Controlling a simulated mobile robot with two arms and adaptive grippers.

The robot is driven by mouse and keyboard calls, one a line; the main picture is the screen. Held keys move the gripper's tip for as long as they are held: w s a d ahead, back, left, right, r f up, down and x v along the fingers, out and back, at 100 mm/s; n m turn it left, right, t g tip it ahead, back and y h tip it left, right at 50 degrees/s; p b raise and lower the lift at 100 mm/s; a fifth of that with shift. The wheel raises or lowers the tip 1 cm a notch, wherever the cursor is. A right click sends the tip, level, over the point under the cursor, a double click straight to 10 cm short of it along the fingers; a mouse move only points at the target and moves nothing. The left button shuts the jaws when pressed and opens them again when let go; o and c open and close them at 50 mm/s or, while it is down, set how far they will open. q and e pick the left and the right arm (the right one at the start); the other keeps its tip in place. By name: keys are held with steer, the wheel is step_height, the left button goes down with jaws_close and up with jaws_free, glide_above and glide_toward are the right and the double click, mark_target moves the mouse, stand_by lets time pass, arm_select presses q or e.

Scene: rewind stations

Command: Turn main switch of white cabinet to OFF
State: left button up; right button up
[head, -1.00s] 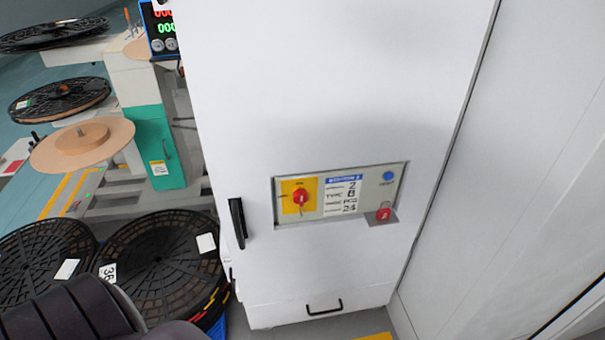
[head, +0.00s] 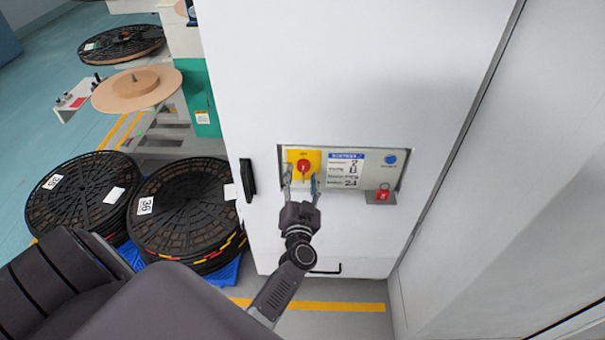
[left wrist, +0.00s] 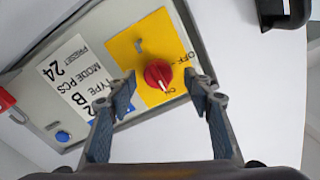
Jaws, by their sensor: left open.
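The white cabinet (head: 330,90) stands upright in the middle of the head view. Its recessed panel (head: 398,172) carries the main switch, a red rotary knob (head: 303,166) on a yellow plate (head: 316,157). In the left wrist view the knob (left wrist: 158,74) shows a pale mark that appears to point toward the ON label; OFF is printed to one side. My left gripper (head: 301,180) is open in front of the plate. In the left wrist view its fingertips (left wrist: 160,80) appear on either side of the knob; contact is not visible. My right gripper is out of view.
A blue button (head: 390,160) and a red padlock-like part (head: 383,193) are on the panel's right. A black door handle (head: 248,180) is left of it. Stacked black reels (head: 185,215) stand on the floor at left. A pale wall (head: 510,170) is close at right.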

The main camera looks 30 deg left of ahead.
arm_select(q)
steer(key=shift+w+a+f, duration=0.15)
steer(key=shift+w+a, duration=0.15)
steer(key=shift+w, duration=0.35)
steer(key=shift+w+a+b, duration=0.15)
steer(key=shift+w+b, duration=0.15)
steer(key=shift+w+a, duration=0.1)
steer(key=shift+w, duration=0.05)
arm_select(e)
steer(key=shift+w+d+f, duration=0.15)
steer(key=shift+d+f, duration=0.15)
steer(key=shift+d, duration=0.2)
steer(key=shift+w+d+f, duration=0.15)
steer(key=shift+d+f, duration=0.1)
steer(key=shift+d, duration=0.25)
